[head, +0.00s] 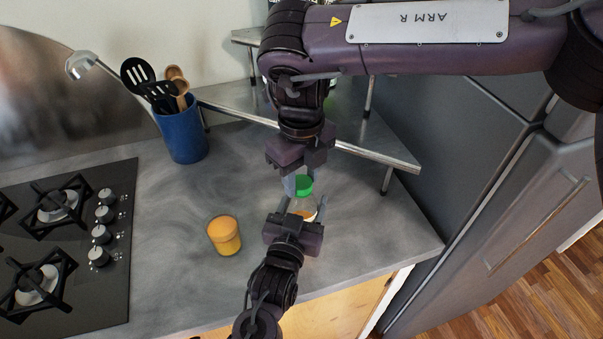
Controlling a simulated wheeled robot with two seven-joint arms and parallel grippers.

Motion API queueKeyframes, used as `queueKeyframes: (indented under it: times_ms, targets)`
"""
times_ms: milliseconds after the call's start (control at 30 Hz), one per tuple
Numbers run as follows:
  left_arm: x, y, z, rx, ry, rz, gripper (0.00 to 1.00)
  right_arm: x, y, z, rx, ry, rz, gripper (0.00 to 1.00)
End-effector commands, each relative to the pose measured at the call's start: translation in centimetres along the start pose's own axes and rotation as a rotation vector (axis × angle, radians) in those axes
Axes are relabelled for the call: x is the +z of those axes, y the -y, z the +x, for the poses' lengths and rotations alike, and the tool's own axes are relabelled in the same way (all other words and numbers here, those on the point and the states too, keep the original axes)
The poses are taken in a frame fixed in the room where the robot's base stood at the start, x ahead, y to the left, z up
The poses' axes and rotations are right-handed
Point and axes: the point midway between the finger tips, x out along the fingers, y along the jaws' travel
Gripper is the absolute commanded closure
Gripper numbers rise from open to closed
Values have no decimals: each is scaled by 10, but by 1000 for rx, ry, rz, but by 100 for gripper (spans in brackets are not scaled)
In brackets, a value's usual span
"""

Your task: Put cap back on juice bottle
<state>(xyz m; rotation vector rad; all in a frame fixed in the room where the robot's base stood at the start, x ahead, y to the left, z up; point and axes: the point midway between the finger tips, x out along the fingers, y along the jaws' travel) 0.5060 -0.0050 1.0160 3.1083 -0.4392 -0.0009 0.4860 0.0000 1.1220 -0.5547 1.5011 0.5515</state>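The juice bottle (307,211) is clear with orange juice low in it, partly hidden by my grippers. My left gripper (306,203) reaches up from the bottom, one finger on each side of the bottle, and appears closed on it. The green cap (304,185) shows at the bottle's top, just below my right gripper (298,180). One right finger is beside the cap's left side; the other is hard to make out. I cannot tell whether the cap is gripped or seated on the neck, nor whether the bottle touches the counter.
A blue utensil holder (182,132) stands at the back, left of a metal shelf (385,157). A gas hob (70,250) is at the far left, a grey fridge (480,150) at right.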

Motion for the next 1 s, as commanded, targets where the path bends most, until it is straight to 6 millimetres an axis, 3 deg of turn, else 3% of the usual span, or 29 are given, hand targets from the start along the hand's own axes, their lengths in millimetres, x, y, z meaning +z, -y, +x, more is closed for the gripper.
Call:
queueKeyframes:
  times_ms: [33, 133, 367, 467, 1000]
  targets:
    - [0, 0, 0, 0, 0, 0, 100, 0, 0, 0, 0, 0, 0, 76]
    - [0, 0, 0, 0, 0, 0, 100, 0, 0, 0, 0, 0, 0, 90]
    - [0, 0, 0, 0, 0, 0, 100, 0, 0, 0, 1, 0, 15, 90]
    - [0, 0, 0, 0, 0, 0, 100, 0, -1, 1, 4, -1, 115, 90]
    - [0, 0, 0, 1, 0, 0, 100, 0, -1, 1, 2, 0, 1352, 90]
